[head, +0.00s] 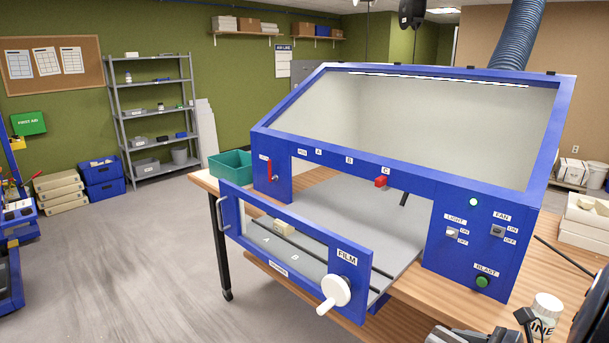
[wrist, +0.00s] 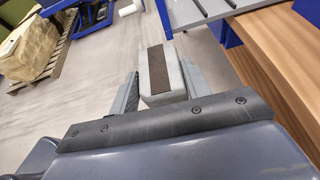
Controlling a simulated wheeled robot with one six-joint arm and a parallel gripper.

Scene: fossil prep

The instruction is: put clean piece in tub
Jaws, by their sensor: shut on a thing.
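My gripper (wrist: 160,92) shows in the wrist view, with its two grey fingers shut on a pale block-shaped piece (wrist: 172,66) that has a dark brown strip along its top face. The held piece is over the floor, left of the wooden bench. Its underside is hidden. In the head view a green tub (head: 231,163) stands on the bench at the left of the blue cabinet; its inside floor is hidden.
The blue cabinet (head: 345,150) has a front panel with a white FILM crank (head: 336,291) jutting forward. A white jar (head: 546,311) stands on the bench (head: 435,293) at right. Open floor (head: 120,260) lies to the left, with blue crates (head: 103,180) farther back.

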